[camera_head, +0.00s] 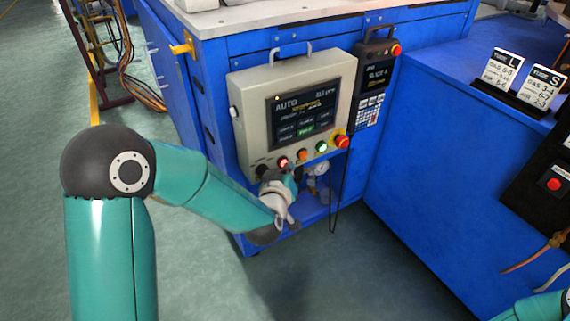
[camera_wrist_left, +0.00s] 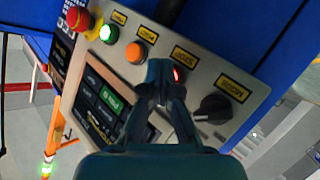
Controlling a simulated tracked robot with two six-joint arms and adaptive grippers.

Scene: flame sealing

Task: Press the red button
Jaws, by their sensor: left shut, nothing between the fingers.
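A small lit red button (camera_head: 283,162) sits in the lower row of the beige control panel (camera_head: 243,112). In the left wrist view the red button (camera_wrist_left: 178,76) is partly hidden behind my fingertips. My left gripper (camera_head: 290,178) is just below the button row in the head view. In the left wrist view my left gripper (camera_wrist_left: 162,80) is shut and empty, its tips beside and in front of the red button. I cannot tell whether they touch it. My right gripper is not in view.
The row also holds a black knob (camera_wrist_left: 213,109), an orange button (camera_wrist_left: 136,53), a green button (camera_wrist_left: 109,34) and a red emergency stop (camera_head: 342,141). A handheld pendant (camera_head: 376,75) hangs to the right. Another red button (camera_head: 554,184) is on a black box at far right.

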